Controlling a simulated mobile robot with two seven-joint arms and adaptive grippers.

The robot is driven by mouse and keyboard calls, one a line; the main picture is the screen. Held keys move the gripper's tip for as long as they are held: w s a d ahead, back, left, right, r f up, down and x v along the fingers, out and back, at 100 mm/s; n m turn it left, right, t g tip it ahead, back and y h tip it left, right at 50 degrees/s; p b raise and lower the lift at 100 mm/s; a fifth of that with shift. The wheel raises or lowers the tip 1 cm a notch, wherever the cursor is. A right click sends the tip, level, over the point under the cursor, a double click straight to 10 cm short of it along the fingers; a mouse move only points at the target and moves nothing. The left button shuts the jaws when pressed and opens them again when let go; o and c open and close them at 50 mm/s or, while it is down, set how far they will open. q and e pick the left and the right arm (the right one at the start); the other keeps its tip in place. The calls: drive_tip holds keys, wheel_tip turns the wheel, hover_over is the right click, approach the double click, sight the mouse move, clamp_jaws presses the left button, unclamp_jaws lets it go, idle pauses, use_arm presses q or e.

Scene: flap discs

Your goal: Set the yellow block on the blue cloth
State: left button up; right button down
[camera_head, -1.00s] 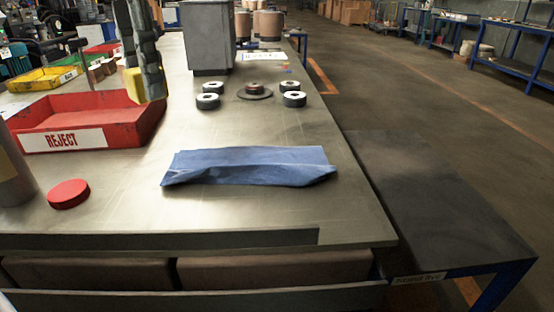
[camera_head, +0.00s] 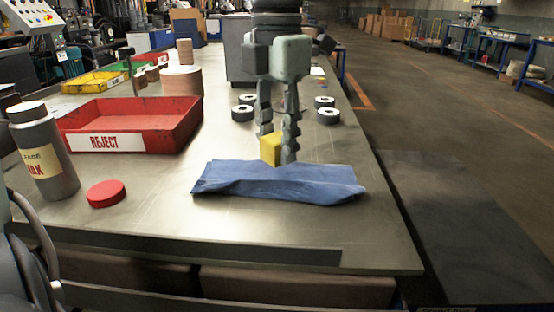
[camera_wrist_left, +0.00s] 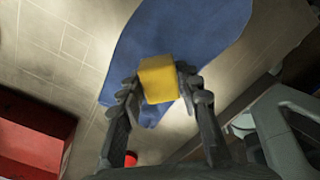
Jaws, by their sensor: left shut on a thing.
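The yellow block (camera_head: 270,150) is between the fingers of my left gripper (camera_head: 277,148), which is shut on it. In the head view the block appears at the back edge of the blue cloth (camera_head: 285,186), which lies creased on the metal table. In the left wrist view the block (camera_wrist_left: 158,80) sits between the fingertips, with the blue cloth (camera_wrist_left: 185,30) behind it. The block looks held above the cloth, but the exact gap is hard to tell. My right gripper is not in view.
A red REJECT tray (camera_head: 186,130) stands left of the cloth. A red disc (camera_head: 105,194) and a grey bottle (camera_head: 45,155) are at the front left. Several flap discs (camera_head: 328,116) lie behind the cloth, near a grey bin (camera_head: 238,60). The table in front of the cloth is clear.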

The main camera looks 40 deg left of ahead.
sight(276, 165)
use_arm(q)
wheel_tip(276, 165, down, 4)
drive_tip(key=shift+r, duration=0.25)
drive_tip(key=shift+f, duration=0.25)
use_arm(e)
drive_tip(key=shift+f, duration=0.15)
use_arm(q)
drive_tip(key=shift+f+b, duration=0.3)
drive_tip(key=shift+b, duration=0.05)
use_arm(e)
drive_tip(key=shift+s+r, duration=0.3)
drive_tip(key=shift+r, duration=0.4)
use_arm(q)
drive_tip(key=o, duration=0.7)
drive_tip(key=shift+c, duration=0.2)
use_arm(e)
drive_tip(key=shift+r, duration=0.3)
